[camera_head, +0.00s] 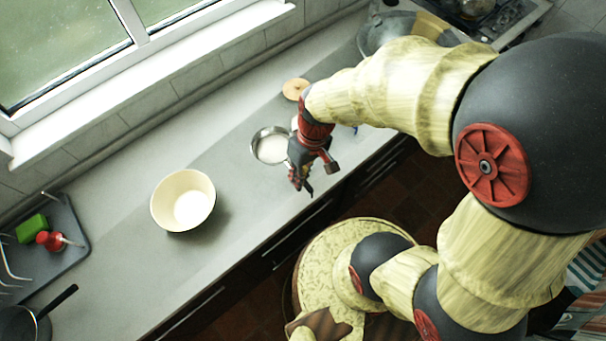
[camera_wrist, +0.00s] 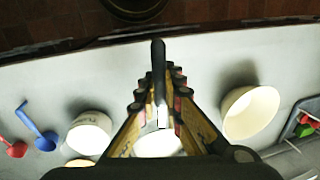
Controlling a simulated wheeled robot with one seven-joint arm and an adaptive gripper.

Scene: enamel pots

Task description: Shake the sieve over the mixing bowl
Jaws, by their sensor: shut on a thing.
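The sieve (camera_head: 270,147) is a round metal-rimmed pan shape with white inside, left of my gripper in the head view. My gripper (camera_head: 303,178) is shut on its dark handle, which sticks out between the fingers in the wrist view (camera_wrist: 158,58). The white inside of the sieve (camera_wrist: 158,144) shows low between the fingers there. The cream mixing bowl (camera_head: 168,204) stands upright on the counter, left of the sieve and apart from it. It also shows right of my gripper in the wrist view (camera_wrist: 258,107). I cannot tell how high the sieve is.
A round wooden piece (camera_head: 294,88) lies behind the sieve. A white mug (camera_wrist: 90,130), a blue ladle (camera_wrist: 38,127) and a red spoon (camera_wrist: 14,148) are left in the wrist view. A grey tray (camera_head: 72,254) and a pan (camera_head: 20,325) are far left. Counter around the bowl is clear.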

